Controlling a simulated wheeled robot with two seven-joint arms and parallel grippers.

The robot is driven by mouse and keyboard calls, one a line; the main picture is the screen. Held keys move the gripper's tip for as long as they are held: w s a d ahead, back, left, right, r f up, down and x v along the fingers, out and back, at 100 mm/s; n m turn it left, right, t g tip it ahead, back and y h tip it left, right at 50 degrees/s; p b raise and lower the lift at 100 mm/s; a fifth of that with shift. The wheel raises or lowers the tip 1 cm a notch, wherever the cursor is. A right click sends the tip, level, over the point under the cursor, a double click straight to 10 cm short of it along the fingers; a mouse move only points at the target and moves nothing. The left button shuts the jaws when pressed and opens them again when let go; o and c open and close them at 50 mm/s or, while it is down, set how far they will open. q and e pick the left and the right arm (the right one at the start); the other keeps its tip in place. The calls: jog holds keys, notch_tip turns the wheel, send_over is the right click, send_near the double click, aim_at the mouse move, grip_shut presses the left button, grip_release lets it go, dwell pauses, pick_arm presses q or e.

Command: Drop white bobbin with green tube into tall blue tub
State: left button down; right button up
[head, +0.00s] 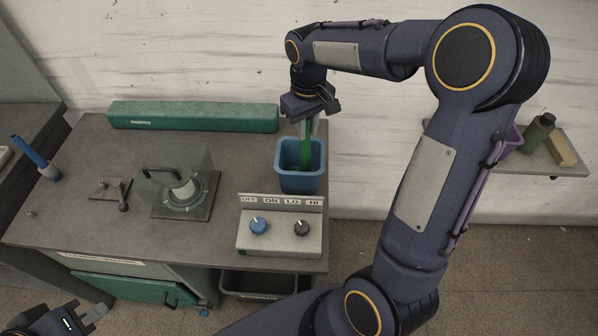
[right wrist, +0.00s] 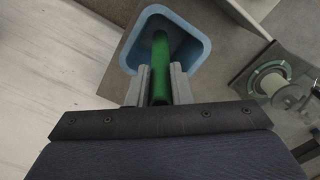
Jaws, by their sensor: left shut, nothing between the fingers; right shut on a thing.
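The tall blue tub (head: 300,182) stands at the back right of the grey table, its mouth facing up. My right gripper (head: 309,120) is above it, shut on the green tube (head: 305,150) of the bobbin. The tube points down and its lower part overlaps the tub's mouth. In the right wrist view, the green tube (right wrist: 160,68) sits between the two fingers (right wrist: 158,88), over the blue tub (right wrist: 203,47). The bobbin's white part does not show clearly in either view. My left gripper (head: 90,318) is shut and empty at the lower left, away from the table top.
A control box (head: 279,240) with two knobs stands in front of the tub. A clear-covered winder (head: 185,190) is left of it. A long green box (head: 193,117) lies behind. A blue tube with a pale end (head: 34,156) is at the far left. A shelf (head: 566,165) is at right.

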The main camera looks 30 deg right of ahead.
notch_tip(320, 180, down, 3)
jog(key=shift+f+b, duration=0.15)
jog(key=shift+b, duration=0.8)
jog(key=o, duration=1)
notch_tip(320, 180, up, 8)
jog(key=shift+f, duration=0.25)
jog(key=shift+r, duration=0.2)
